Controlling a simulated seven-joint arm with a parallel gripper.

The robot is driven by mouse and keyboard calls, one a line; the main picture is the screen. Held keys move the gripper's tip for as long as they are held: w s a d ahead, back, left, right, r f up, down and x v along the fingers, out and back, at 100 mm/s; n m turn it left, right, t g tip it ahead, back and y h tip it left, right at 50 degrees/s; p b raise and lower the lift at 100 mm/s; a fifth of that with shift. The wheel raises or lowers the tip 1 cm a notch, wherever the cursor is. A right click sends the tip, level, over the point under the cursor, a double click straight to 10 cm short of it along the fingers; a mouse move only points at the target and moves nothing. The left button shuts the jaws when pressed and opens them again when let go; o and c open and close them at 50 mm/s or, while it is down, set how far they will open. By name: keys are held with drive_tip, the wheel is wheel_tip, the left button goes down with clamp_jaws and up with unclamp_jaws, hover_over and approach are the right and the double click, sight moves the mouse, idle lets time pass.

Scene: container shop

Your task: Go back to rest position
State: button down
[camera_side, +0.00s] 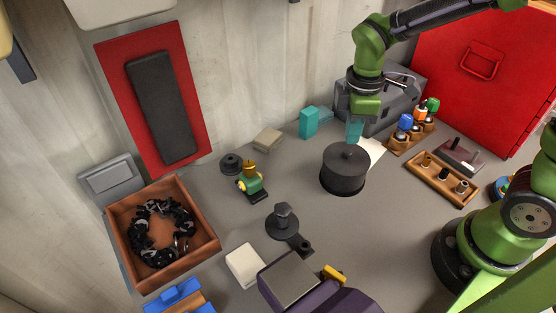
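My gripper (355,133) hangs from my green arm at the upper right, pointing down. Its teal end is just behind and above a dark round lidded pot (345,172) on the grey table. I cannot tell whether it touches the pot's lid. The fingers are too small and overlapped to show a gap, and no held object can be made out.
A grey case (398,100) stands close behind my gripper, with a red cabinet (490,65) to the right. Wooden holders (443,180) lie right of the pot. A teal block (309,122), a toy figure (250,182) and a brown tray (205,235) are left.

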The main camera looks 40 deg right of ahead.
sight(349, 151)
drive_tip(key=shift+f, duration=1.55)
wheel_tip(349, 151, up, 7)
idle(0.9)
